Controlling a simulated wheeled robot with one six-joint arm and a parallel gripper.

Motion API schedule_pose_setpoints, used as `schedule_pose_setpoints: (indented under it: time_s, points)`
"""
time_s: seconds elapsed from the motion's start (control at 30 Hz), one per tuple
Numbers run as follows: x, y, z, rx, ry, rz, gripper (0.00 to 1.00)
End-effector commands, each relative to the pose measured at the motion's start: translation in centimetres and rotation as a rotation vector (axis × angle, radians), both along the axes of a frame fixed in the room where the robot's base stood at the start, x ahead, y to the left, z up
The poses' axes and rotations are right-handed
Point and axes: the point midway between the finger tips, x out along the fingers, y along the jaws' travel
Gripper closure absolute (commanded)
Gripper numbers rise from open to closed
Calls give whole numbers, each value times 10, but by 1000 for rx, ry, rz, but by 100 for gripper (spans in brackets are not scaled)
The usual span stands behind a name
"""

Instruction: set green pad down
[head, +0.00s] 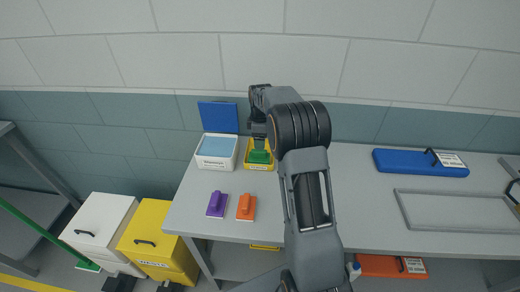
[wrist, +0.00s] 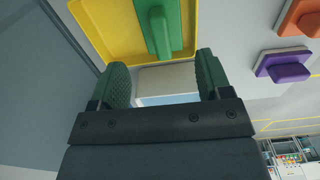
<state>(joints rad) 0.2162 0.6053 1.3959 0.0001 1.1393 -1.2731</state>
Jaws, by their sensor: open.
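The green pad (head: 260,157) lies in the yellow tray (head: 247,167) at the back of the bench, beside the white box. In the wrist view the green pad (wrist: 158,30) with its raised grip sits inside the yellow tray (wrist: 105,35), beyond my fingertips. My gripper (head: 258,140) is above the tray in the head view. In the wrist view my gripper (wrist: 163,68) is open, its two green fingers apart with no pad between them. The arm hides part of the tray's surroundings.
A white box (head: 216,163) with a raised blue lid (head: 218,117) stands left of the tray. A purple pad (head: 217,204) and an orange pad (head: 246,206) lie in front. A blue case (head: 420,163) and grey frame (head: 450,208) are at right.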

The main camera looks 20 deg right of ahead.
Motion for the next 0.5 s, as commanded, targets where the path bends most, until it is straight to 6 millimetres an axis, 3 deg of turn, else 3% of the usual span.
schedule_pose_setpoints:
  time_s: [0.33,0.5]
  points:
    - [-5,4,42,-2,-12,-24,29]
    - [-41,29,81,-6,-74,-179,29]
